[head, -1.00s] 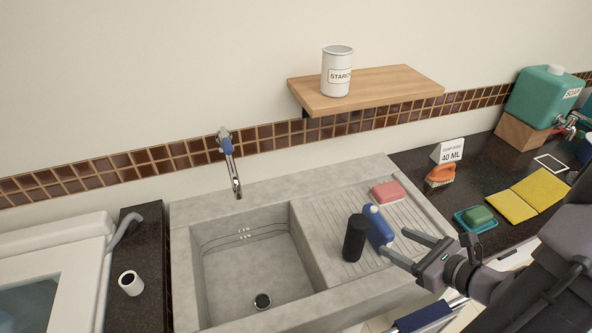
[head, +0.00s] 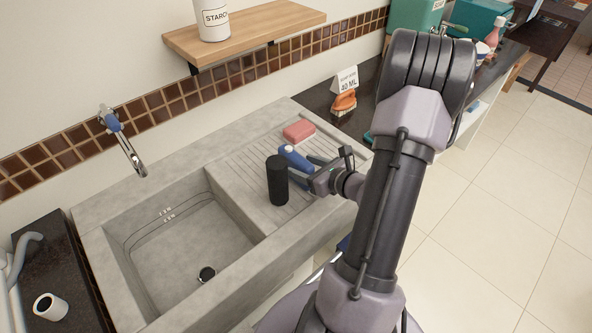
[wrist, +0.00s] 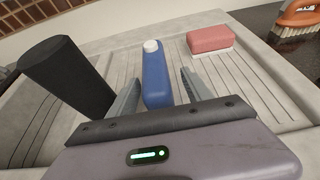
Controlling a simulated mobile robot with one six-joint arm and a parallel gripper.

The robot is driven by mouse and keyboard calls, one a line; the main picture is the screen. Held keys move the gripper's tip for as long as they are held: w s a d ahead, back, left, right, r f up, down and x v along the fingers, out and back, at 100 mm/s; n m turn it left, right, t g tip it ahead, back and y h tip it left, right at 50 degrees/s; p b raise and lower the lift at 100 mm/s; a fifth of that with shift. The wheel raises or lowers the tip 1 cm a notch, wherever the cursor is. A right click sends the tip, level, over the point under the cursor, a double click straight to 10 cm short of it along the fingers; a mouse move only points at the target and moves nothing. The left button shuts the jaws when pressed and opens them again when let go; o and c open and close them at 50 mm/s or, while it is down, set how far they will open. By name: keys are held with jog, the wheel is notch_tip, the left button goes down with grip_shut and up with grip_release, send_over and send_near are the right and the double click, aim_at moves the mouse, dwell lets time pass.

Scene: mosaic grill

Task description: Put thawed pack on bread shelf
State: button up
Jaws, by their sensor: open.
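My gripper (head: 307,168) is open over the ribbed drainboard of the sink. A blue bottle with a white cap (head: 295,157) is in front of it. In the wrist view the bottle (wrist: 156,78) shows between the two spread fingers (wrist: 160,90), with a gap on each side. A black cylinder (head: 277,181) stands just left of the bottle; it also shows in the wrist view (wrist: 64,75). A wooden wall shelf (head: 270,30) holds a white can labelled STARCH (head: 212,20). I see nothing that I can tell is a thawed pack, and no shelf marked for bread.
A pink block (head: 299,131) lies on the drainboard behind the bottle. The sink basin (head: 190,245) is empty. An orange brush (head: 344,101) and a 40 ML sign (head: 347,80) stand on the dark counter. Tiled floor (head: 480,220) is clear at right.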

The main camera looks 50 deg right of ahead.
jog(key=x, duration=0.3)
jog(key=shift+w+a+f+b, duration=0.15)
jog(key=shift+w+f+b, duration=0.1)
jog(key=shift+f+b, duration=0.1)
jog(key=shift+c, duration=0.2)
grip_shut()
jog(key=shift+r, duration=0.1)
